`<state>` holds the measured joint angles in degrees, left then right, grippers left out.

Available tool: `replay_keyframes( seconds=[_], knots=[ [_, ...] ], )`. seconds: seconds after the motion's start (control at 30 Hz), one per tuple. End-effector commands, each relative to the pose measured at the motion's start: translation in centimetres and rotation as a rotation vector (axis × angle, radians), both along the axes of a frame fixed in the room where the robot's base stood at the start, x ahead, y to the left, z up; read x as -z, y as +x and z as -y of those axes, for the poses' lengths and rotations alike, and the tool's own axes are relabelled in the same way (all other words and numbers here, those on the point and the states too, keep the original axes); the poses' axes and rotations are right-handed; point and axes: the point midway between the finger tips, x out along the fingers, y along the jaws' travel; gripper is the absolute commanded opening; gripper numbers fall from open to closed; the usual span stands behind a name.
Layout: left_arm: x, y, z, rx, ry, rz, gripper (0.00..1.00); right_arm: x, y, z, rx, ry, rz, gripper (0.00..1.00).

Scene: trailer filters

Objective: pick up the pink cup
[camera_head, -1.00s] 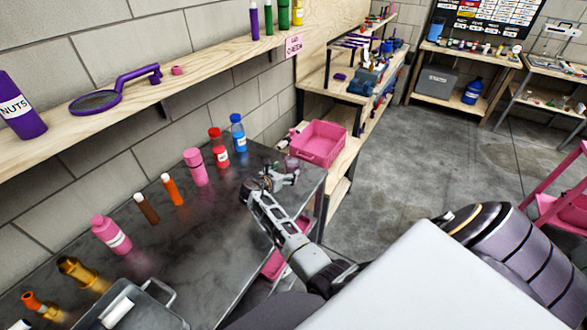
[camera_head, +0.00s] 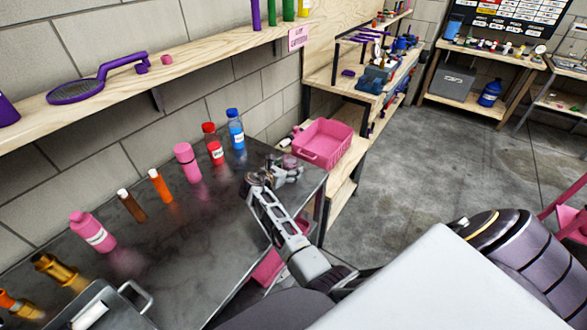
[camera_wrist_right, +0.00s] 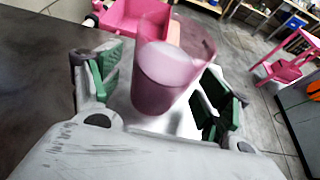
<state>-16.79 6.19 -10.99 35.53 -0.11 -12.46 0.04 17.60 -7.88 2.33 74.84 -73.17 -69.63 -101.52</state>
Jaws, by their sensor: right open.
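The pink cup (camera_wrist_right: 168,72) is translucent and shows large in the right wrist view, with its open rim toward the top of the picture. It sits between the green-padded fingers of my right gripper (camera_wrist_right: 162,88), with a finger on each side; I cannot tell whether either finger touches it. In the head view my right gripper (camera_head: 286,170) is low over the far right end of the dark metal table (camera_head: 200,235). There the cup is mostly hidden by the fingers and hard to make out. My left gripper is not in view.
A pink bottle (camera_head: 188,163), a red bottle (camera_head: 213,144) and a blue bottle (camera_head: 235,129) stand left of the gripper along the wall. A pink bin (camera_head: 322,143) sits on the wooden shelf beyond the table's end. The table's front middle is clear.

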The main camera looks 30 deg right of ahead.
Motion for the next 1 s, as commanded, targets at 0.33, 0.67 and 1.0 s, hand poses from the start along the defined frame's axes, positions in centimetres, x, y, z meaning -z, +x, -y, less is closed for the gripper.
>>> replay_keyframes(
  seconds=[0.33, 0.67, 1.0],
  knots=[
    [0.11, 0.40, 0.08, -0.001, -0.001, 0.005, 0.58, 0.02, 0.00, -0.10, 0.000, 0.000, 0.000, 0.77],
    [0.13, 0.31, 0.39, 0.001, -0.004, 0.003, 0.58, 0.04, 0.00, -0.08, 0.000, 0.000, 0.000, 0.65],
    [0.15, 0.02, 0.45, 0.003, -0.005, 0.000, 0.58, -0.02, 0.02, -0.07, 0.000, -0.001, 0.001, 0.23]
  ],
)
